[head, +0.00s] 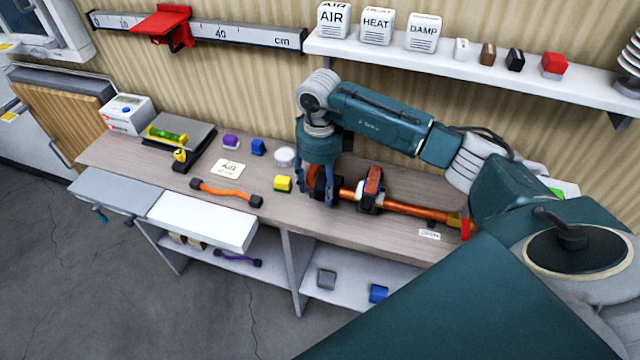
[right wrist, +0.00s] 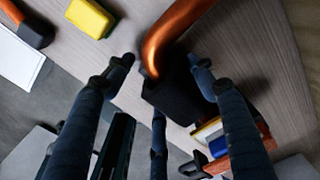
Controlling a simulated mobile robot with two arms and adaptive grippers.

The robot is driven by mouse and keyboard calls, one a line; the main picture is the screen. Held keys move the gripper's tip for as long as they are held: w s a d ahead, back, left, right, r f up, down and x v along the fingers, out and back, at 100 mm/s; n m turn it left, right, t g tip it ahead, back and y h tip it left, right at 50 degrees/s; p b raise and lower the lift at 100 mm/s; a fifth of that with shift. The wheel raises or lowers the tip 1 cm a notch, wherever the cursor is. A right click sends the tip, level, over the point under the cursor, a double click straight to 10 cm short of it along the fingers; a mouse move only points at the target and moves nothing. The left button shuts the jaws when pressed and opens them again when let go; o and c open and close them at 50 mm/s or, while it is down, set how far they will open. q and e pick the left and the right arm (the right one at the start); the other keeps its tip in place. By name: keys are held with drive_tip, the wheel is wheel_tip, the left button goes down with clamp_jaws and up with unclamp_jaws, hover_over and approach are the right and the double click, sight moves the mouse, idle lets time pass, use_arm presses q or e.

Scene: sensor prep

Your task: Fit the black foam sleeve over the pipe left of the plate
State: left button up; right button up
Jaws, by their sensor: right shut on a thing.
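My right gripper (head: 316,198) reaches down over the copper-orange pipe (head: 412,208) on the workbench. It is shut on the black foam sleeve, which shows between its fingers in the right wrist view (right wrist: 175,98). The curved orange pipe end meets the sleeve there; how far the sleeve covers the pipe is hidden. To the right of the gripper, a reddish-brown plate (head: 373,183) stands in a dark holder at the pipe. A red and yellow fitting (head: 462,226) is at the pipe's right end. My left gripper is not in view.
A yellow block (head: 282,184) and an orange hose with black ends (head: 226,192) lie left of the gripper. A white round piece (head: 284,156) is behind. A wall shelf (head: 455,61) with labelled boxes hangs above. An open white drawer (head: 203,221) juts out in front.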

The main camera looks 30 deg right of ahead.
drive_tip(key=shift+f+b, duration=0.5)
drive_tip(key=shift+f, duration=0.1)
idle(0.7)
drive_tip(key=o, duration=1)
drive_tip(key=shift+c, duration=0.2)
drive_tip(key=shift+o, duration=0.2)
drive_tip(key=o, duration=0.4)
drive_tip(key=shift+o, duration=0.2)
drive_tip(key=shift+r, duration=0.15)
drive_tip(key=shift+r+p, duration=2.15)
drive_tip(key=shift+r, duration=1.25)
